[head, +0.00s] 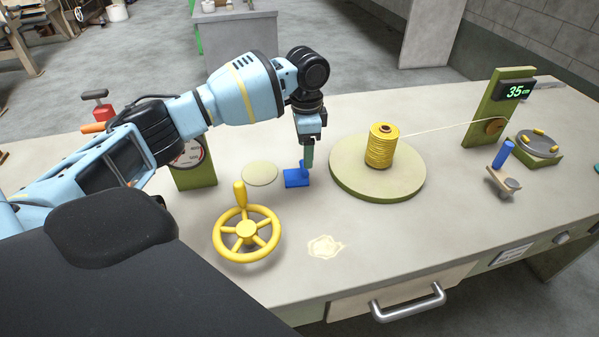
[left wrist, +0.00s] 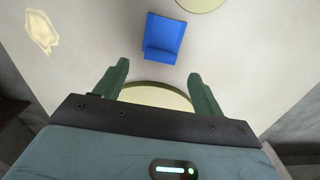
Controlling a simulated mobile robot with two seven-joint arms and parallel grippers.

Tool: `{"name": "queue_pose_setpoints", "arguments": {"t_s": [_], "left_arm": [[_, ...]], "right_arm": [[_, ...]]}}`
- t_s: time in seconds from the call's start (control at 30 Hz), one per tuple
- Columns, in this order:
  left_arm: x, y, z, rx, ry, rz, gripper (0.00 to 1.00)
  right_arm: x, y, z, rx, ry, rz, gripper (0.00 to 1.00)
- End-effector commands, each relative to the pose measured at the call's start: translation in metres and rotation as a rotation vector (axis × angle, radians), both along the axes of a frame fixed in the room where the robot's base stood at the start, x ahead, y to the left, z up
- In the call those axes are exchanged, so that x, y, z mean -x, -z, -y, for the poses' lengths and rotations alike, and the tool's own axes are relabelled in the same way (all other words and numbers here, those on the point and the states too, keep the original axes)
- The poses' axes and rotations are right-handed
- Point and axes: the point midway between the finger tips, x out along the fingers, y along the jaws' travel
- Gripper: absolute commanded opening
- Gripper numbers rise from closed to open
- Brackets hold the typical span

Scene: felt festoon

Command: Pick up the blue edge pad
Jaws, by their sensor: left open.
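The blue edge pad (head: 294,180) lies on the grey bench between a pale disc and the round turntable. It has a flat part and a raised part at one edge. My left gripper (head: 308,163) points down at the pad, and its fingers overlap the pad's right side in the head view. In the left wrist view the pad (left wrist: 165,36) lies beyond the fingertips, clear of both. The left gripper (left wrist: 158,72) is open, with nothing between its green fingers. My right gripper is not in view.
A yellow handwheel (head: 246,231) stands in front of the pale disc (head: 260,173). The turntable (head: 345,182) carries a yellow thread spool (head: 381,146), its thread running right to a green post (head: 484,117). A dial gauge (head: 190,155) stands left. Bench front middle is clear except a pale stain (head: 325,246).

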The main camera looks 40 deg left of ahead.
Motion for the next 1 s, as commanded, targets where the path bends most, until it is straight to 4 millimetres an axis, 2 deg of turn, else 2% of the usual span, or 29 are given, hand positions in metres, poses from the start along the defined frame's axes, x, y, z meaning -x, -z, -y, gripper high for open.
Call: {"name": "queue_pose_setpoints", "arguments": {"t_s": [0.2, 0.53, 0.87, 1.0], "left_arm": [[0.001, 0.007, -0.001, 0.0, -0.001, 0.0, 0.69], [0.004, 0.049, -0.003, -0.001, -0.001, -0.001, 0.69], [0.003, 0.055, -0.002, 0.0, 0.0, 0.001, 0.69], [0.003, 0.055, -0.002, 0.0, 0.0, 0.001, 0.51]], "right_arm": [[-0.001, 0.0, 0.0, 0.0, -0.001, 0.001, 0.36], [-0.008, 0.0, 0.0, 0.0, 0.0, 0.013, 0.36], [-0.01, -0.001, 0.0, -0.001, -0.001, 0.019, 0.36], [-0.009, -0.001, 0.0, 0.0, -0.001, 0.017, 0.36]]}}
